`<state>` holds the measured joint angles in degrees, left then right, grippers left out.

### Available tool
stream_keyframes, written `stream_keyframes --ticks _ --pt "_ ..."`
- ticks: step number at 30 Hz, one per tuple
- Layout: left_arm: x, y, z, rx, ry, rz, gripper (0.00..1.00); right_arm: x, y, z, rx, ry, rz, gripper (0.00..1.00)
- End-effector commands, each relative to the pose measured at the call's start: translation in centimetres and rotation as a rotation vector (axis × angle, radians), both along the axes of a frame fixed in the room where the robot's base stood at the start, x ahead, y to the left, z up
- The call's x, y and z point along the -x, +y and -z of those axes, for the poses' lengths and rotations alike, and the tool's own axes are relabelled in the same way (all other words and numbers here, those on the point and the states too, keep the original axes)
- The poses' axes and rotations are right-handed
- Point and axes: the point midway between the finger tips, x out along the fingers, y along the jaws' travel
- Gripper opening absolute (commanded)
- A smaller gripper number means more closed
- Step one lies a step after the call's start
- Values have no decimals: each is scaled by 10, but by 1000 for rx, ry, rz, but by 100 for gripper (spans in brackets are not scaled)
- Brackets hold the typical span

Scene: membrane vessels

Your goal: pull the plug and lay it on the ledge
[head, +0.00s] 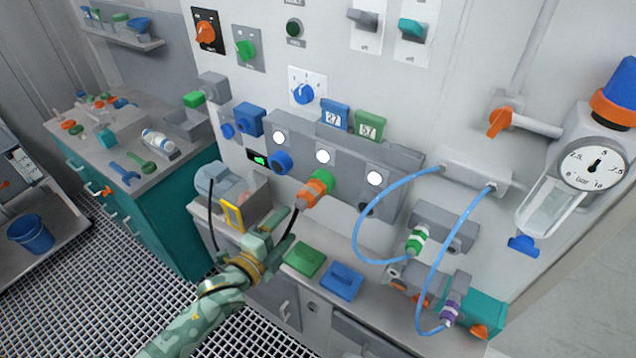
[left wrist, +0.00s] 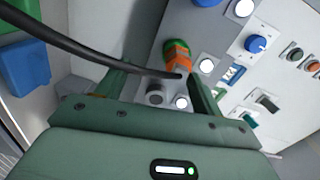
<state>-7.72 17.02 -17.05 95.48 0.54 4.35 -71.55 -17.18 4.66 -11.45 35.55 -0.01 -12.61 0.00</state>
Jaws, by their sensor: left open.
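The plug (head: 314,190), orange with a green collar, sits at the grey wall panel, with a black cable running down from it. In the left wrist view the plug (left wrist: 177,56) is beyond the fingertips, and the black cable crosses in front of the fingers. My left gripper (head: 281,222) is open, just below and left of the plug and apart from it. A grey ledge (head: 375,298) runs under the panel and carries a green block (head: 304,259) and a blue block (head: 342,281). My right gripper is not in view.
A yellow-framed item (head: 232,214) and a rounded grey housing (head: 220,180) stand left of my gripper. Blue hoses (head: 357,225) loop down on the right to fittings with green and purple collars. A gauge (head: 594,168) hangs far right. The ledge is partly bare beside the blue block.

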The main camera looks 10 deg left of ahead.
Motion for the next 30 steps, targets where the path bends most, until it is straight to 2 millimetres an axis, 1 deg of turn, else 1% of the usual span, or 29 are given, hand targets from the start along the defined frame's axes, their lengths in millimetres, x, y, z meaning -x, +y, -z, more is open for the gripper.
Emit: stream_keyframes --ticks 1,3,6,19,23,30 --pt "-1 -3 -10 -27 -35 9 67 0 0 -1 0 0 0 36" --pt "-1 -5 -21 -64 -75 18 67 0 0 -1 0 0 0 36" --pt "-2 -7 -29 -93 -107 25 67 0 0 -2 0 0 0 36" --pt "-4 -8 -30 -101 -114 25 67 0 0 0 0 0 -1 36" --pt "-13 -11 -29 -100 -114 25 67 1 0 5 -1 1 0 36" --pt "-45 -23 -27 -99 -114 26 67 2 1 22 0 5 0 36"
